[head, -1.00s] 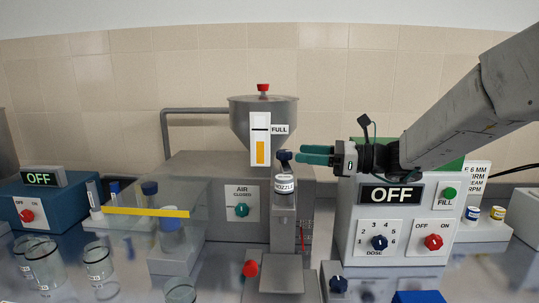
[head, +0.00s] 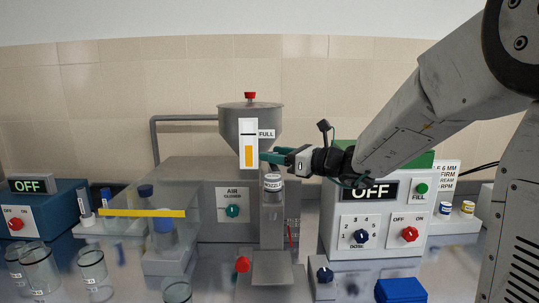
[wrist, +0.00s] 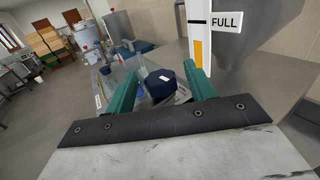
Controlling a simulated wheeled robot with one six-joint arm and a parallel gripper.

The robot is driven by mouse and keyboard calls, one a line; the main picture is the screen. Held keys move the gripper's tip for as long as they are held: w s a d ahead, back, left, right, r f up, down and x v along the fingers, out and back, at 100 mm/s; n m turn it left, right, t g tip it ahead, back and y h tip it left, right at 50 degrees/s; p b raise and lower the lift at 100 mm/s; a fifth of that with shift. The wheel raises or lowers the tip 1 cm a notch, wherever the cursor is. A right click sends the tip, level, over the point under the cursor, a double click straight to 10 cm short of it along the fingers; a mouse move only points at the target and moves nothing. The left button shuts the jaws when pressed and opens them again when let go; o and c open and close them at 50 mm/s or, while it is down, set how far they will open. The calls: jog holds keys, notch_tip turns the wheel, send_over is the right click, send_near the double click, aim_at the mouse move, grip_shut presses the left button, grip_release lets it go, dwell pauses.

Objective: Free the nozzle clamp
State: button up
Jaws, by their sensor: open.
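The nozzle (head: 272,183), a pale cylinder with a NOZZLE label, stands under the grey hopper (head: 235,125) in the head view. A dark blue faceted knob (wrist: 160,82), likely the nozzle clamp, shows in the wrist view between the two green fingers. My gripper (head: 266,156) is open at the nozzle's top, with a finger on each side of the knob in the wrist view (wrist: 164,66). Whether the fingers touch the knob cannot be told. In the head view the gripper hides the knob.
The white control box (head: 378,225) reading OFF stands right of the nozzle. The air box (head: 215,212) with a green knob is behind left, beside a clear guard with a yellow bar (head: 145,213). Glass jars (head: 94,272) stand at front left, a blue block (head: 400,290) at front right.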

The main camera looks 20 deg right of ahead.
jog(key=shift+w+a, duration=0.5)
jog(key=shift+w, duration=0.05)
jog(key=c, duration=0.9)
jog(key=shift+w+d+n+g+y, duration=0.1)
jog(key=shift+n+g+y, duration=0.7)
jog(key=shift+c, duration=0.2)
jog(key=n+g+y, duration=0.2)
jog(key=n+g, duration=0.1)
jog(key=g, duration=0.1)
jog(key=shift+y, duration=0.4)
jog(key=o, duration=0.9)
jog(key=shift+o, duration=0.2)
jog(key=v, duration=0.7)
jog(key=shift+s+d, duration=0.25)
jog(key=shift+d, duration=0.05)
